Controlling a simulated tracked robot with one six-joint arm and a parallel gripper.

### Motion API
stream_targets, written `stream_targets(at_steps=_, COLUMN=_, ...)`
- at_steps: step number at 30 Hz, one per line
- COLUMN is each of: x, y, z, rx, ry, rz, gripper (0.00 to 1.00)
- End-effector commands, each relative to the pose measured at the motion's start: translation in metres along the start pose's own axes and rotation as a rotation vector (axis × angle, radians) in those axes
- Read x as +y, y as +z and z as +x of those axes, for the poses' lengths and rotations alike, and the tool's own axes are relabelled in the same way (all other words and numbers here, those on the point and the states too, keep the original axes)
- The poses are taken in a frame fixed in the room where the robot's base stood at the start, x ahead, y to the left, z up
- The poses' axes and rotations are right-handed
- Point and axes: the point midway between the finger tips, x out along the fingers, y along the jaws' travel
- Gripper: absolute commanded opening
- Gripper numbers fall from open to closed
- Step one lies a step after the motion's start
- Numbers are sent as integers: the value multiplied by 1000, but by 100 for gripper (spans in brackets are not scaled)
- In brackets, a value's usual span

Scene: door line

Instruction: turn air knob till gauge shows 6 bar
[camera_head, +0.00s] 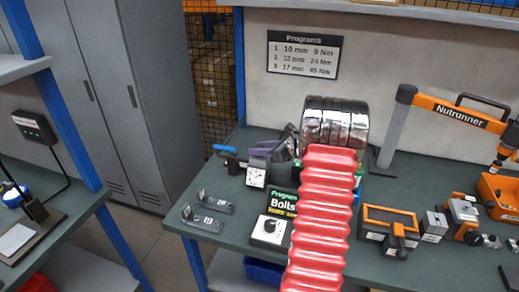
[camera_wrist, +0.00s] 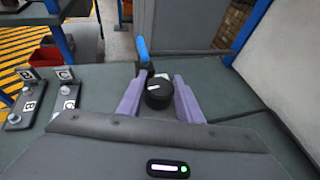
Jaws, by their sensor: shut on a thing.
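The black round air knob (camera_wrist: 158,98) stands between the purple fingers of my gripper (camera_wrist: 158,99) in the wrist view. It has a white mark on top. My gripper is shut on the knob, one finger on each side. In the head view my gripper (camera_head: 272,150) is at the left back of the bench, and the knob is hidden there. A small white-faced unit (camera_head: 256,177) just in front of it may be the gauge. Its reading is too small to tell. No gauge face can be made out in the wrist view.
A blue-handled lever (camera_head: 225,149) lies left of my gripper. A program box (camera_head: 270,229) with a black dial and two grey brackets (camera_head: 205,210) are nearer the front edge. An orange-framed tray (camera_head: 388,218) and the nutrunner arm (camera_head: 445,107) are at the right.

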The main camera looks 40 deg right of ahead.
Motion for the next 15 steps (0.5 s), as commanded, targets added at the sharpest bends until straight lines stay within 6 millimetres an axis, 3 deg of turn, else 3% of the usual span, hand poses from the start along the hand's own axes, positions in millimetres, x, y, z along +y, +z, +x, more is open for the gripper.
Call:
stream_targets(at_steps=6, x=0, y=0, z=0, rx=0, ry=-1, rz=0, gripper=10)
stream_targets(at_steps=15, x=0, y=1, z=0, rx=-2, ry=-52, rz=23, gripper=10)
